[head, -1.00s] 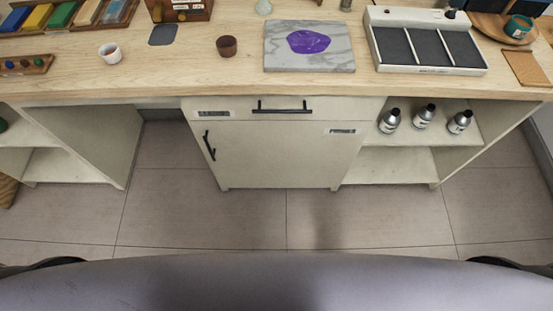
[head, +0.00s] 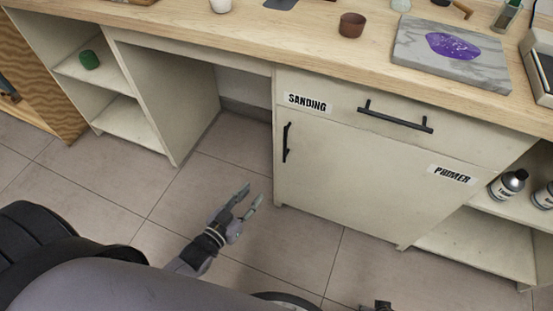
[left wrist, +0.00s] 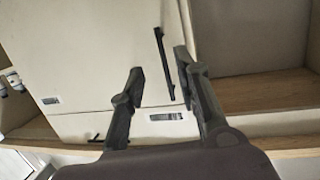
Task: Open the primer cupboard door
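The primer cupboard door (head: 340,175) is shut under the sanding drawer and carries a PRIMER label (head: 452,174) at its upper right. Its black vertical handle (head: 287,142) is near the door's left edge. My left gripper (head: 252,193) is open and empty, above the floor in front of the cupboard, lower left of the handle in the head view. In the left wrist view the handle (left wrist: 164,64) appears between the open fingers of my left gripper (left wrist: 158,62), apparently beyond them. A small dark part, seemingly my right gripper (head: 377,306), shows at the bottom edge; its fingers are hidden.
The sanding drawer (head: 390,117) with a horizontal handle (head: 395,116) is above the door. An open knee space is left of the cupboard. Shelves with bottles (head: 507,184) are to the right. A worktop (head: 300,45) overhangs. The tiled floor (head: 180,200) ahead is clear.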

